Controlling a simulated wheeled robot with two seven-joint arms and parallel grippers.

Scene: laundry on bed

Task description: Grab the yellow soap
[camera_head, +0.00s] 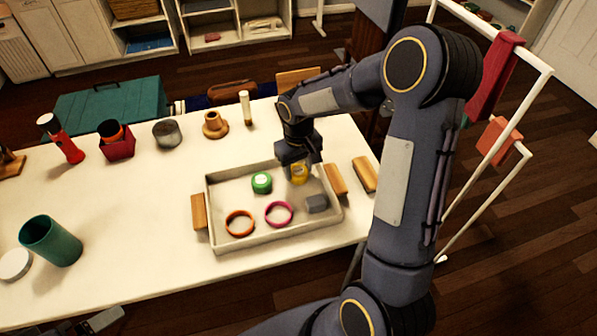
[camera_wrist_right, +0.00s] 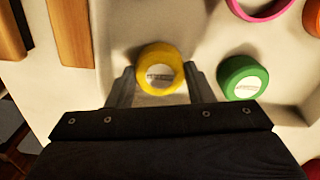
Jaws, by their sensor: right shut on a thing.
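The yellow soap (camera_head: 299,174) is a round yellow piece with a pale label, in the back right part of the grey tray (camera_head: 214,208). My right gripper (camera_head: 297,166) reaches down into the tray from above and is shut on the soap. In the right wrist view the yellow soap (camera_wrist_right: 160,70) sits between the two fingers of the gripper (camera_wrist_right: 160,82). I cannot tell whether the soap still touches the tray floor. My left gripper does not show clearly; only dark parts appear at the lower left edge of the head view.
A teal cup (camera_head: 51,241) stands at the left.

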